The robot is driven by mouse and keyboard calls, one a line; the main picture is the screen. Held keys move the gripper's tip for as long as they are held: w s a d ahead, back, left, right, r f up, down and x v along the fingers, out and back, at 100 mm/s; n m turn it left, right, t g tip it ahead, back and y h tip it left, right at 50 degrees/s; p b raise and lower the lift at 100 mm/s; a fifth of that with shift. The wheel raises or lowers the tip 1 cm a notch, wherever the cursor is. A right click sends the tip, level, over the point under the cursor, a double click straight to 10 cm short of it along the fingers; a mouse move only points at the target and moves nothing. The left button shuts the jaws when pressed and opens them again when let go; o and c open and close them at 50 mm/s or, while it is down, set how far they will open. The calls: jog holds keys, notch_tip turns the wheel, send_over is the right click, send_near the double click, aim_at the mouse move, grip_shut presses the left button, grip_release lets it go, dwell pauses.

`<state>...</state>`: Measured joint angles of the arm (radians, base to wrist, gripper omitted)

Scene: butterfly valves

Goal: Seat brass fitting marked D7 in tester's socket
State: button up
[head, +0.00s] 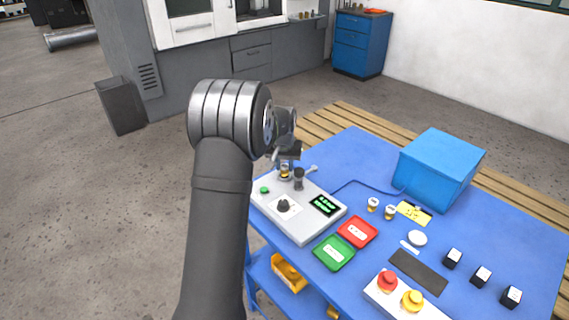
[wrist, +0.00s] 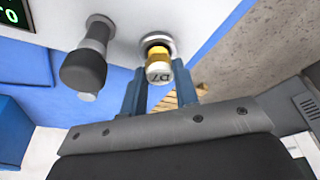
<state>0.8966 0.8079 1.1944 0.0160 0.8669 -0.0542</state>
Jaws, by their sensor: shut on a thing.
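The brass fitting D7 (wrist: 160,72) has a pale cap with dark lettering and a yellow band. It shows between the fingers of my gripper (wrist: 158,78), which is shut on it. Its far end is at the ring of the tester's socket (wrist: 150,38); I cannot tell how deep it sits. In the head view my gripper (head: 286,160) is over the back left of the grey tester (head: 271,213), and the fitting (head: 285,173) shows small below it. The tester has a green-lit display (head: 325,205), a dark knob (head: 283,206) and a green button (head: 264,190).
A dark-capped post (wrist: 85,68) stands close beside the socket. Two other fittings (head: 373,204) (head: 390,212) stand right of the tester. A red tray (head: 375,234) and green tray (head: 319,256) lie in front. A blue box (head: 440,168) stands at the back right.

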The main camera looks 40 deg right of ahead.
jog(key=shift+f, duration=0.55)
dwell(0.8)
jog(key=o, duration=1.5)
jog(key=shift+r, duration=0.15)
jog(key=shift+r, duration=3.65)
jog(key=shift+f, duration=0.1)
notch_tip(320, 180, down, 7)
jog(key=shift+f, duration=0.2)
jog(key=shift+r, duration=0.1)
